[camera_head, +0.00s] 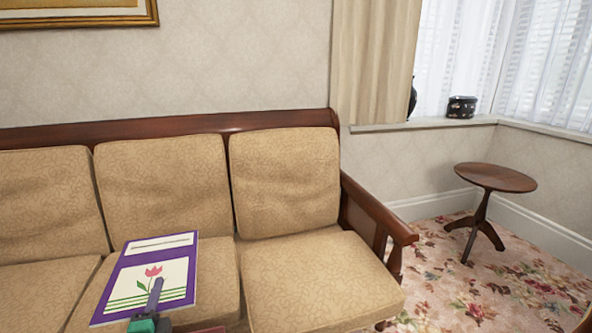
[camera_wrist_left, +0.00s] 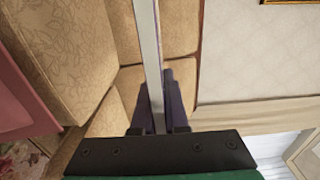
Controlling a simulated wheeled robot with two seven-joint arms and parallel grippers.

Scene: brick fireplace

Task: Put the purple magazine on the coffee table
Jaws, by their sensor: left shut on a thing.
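The purple magazine (camera_head: 135,265), with a white panel and a pink tulip on its cover, shows at the lower left of the head view, in front of the sofa seat. My left gripper (camera_head: 153,300) is shut on its near edge, with one dark finger over the cover. In the left wrist view the magazine (camera_wrist_left: 148,50) is a thin pale strip seen edge-on, between the fingers of the gripper (camera_wrist_left: 157,110). No coffee table can be clearly made out. My right gripper is not in view.
A tan sofa (camera_head: 310,285) with a wooden frame and armrest (camera_head: 380,210) fills the left and middle. A small round wooden table (camera_head: 495,178) stands at the right on floral carpet (camera_head: 490,285). A dark pot (camera_head: 461,107) sits on the windowsill.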

